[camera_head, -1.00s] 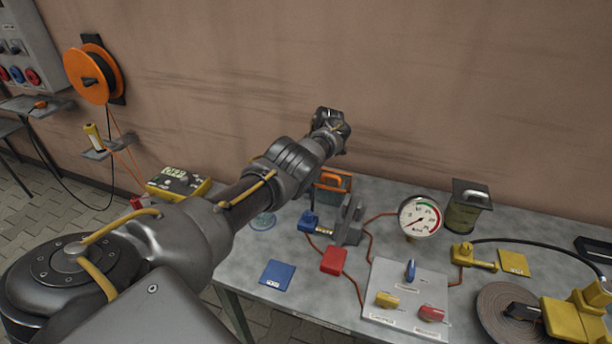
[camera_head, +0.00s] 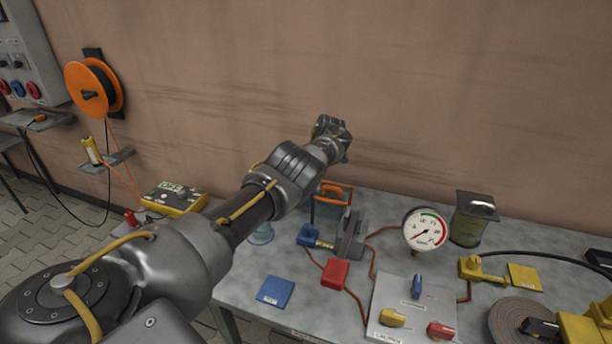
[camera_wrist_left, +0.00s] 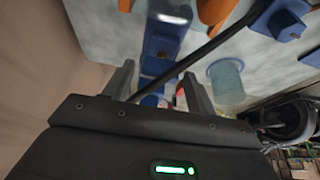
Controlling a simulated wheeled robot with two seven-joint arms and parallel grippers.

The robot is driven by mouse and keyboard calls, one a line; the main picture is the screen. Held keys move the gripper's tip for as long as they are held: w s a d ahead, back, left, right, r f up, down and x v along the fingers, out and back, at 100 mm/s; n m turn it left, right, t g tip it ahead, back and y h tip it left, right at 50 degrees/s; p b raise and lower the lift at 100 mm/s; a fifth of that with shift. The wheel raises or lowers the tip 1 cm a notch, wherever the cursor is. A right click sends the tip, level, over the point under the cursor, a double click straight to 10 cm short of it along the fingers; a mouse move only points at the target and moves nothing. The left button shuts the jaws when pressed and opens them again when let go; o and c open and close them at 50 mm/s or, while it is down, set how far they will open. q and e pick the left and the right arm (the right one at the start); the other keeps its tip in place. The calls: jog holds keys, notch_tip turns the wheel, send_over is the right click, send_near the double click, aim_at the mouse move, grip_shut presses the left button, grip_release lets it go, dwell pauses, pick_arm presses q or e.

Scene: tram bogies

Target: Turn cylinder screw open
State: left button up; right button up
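A grey panel (camera_head: 389,282) on the table carries a blue knob (camera_head: 417,286), a yellow knob (camera_head: 393,318) and a red knob (camera_head: 440,330), with small labels. I cannot tell which part is the cylinder screw. My left arm reaches over the table's left part towards the wall; its hand is seen from behind and hides its fingertips in the head view. In the left wrist view my left gripper (camera_wrist_left: 158,88) is open, its two fingers apart. A blue piece (camera_wrist_left: 160,45) and a dark rod show beyond and between them; contact cannot be told. My right gripper is not in view.
A pressure gauge (camera_head: 425,231) stands behind the panel. A red block (camera_head: 335,274), a blue plate (camera_head: 275,291), a lidded container (camera_head: 470,226) and a coiled hose (camera_head: 517,322) are on the table (camera_head: 300,312). The wall is close behind. An orange reel (camera_head: 93,88) hangs at left.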

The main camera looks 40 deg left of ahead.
pick_arm(q)
jog(key=shift+o, duration=0.2)
jog(key=shift+r, duration=0.1)
jog(key=shift+w+d+r, duration=0.1)
jog(key=shift+r, duration=0.25)
jog(key=v, duration=1)
jog(key=shift+b, duration=0.3)
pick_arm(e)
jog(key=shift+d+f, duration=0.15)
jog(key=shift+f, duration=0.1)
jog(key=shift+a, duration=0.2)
